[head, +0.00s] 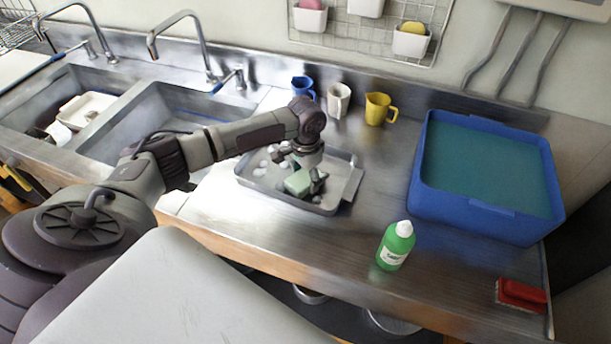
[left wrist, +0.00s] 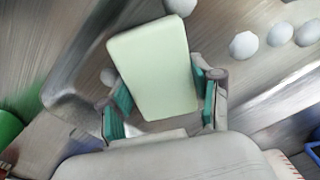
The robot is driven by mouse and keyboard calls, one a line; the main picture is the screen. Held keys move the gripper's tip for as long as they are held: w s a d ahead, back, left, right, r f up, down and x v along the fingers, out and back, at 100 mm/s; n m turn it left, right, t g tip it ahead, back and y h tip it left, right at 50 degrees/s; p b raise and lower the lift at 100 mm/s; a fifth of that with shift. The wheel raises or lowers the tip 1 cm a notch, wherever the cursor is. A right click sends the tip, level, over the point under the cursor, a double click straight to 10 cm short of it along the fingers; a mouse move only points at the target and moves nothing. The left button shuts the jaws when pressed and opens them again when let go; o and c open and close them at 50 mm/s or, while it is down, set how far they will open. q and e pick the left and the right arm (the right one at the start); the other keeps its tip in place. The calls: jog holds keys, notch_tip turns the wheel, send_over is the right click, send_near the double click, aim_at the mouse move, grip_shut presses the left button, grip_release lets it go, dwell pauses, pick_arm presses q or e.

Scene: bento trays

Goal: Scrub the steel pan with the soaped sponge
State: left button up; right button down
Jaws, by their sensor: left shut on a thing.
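The steel pan (head: 322,208) lies on the counter at the middle of the head view, with white foam blobs (head: 271,158) in its left part. My left gripper (head: 308,181) reaches down over the pan and is shut on a pale green sponge (head: 298,183). In the left wrist view the sponge (left wrist: 154,68) sits tilted between the two teal-padded fingers (left wrist: 162,100), with foam blobs (left wrist: 243,45) beside it. The sponge is low in the pan; whether it touches the bottom I cannot tell. My right gripper is not in view.
A green soap bottle (head: 395,246) stands right of the pan near the front edge. A blue tub (head: 488,208) stands at the right, a red brush (head: 521,295) at the front right corner. Blue, white and yellow (head: 378,108) cups stand behind the pan. Two sinks (head: 150,118) are at the left.

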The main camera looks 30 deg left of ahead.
pick_arm(q)
jog(key=shift+w+d+r+p, duration=0.1)
jog(key=shift+w+d+p, duration=0.05)
jog(key=shift+d+p, duration=0.75)
jog(key=shift+w+d+p, duration=0.15)
jog(key=shift+d+p, duration=0.15)
jog(key=shift+d, duration=0.6)
jog(key=shift+p, duration=0.35)
jog(key=shift+a+f, duration=0.1)
jog(key=shift+f, duration=0.15)
jog(key=shift+s+a+p, duration=0.2)
jog(key=shift+a+p, duration=0.25)
jog(key=shift+a, duration=0.4)
jog(key=shift+s+a+f, duration=0.1)
jog(key=shift+s+a, duration=0.05)
jog(key=shift+a, duration=0.3)
jog(key=shift+s+a+f, duration=0.1)
jog(key=shift+a, duration=0.35)
notch_tip(320, 180, up, 6)
jog(key=p, duration=0.6)
jog(key=shift+w+p, duration=0.15)
jog(key=shift+p, duration=0.2)
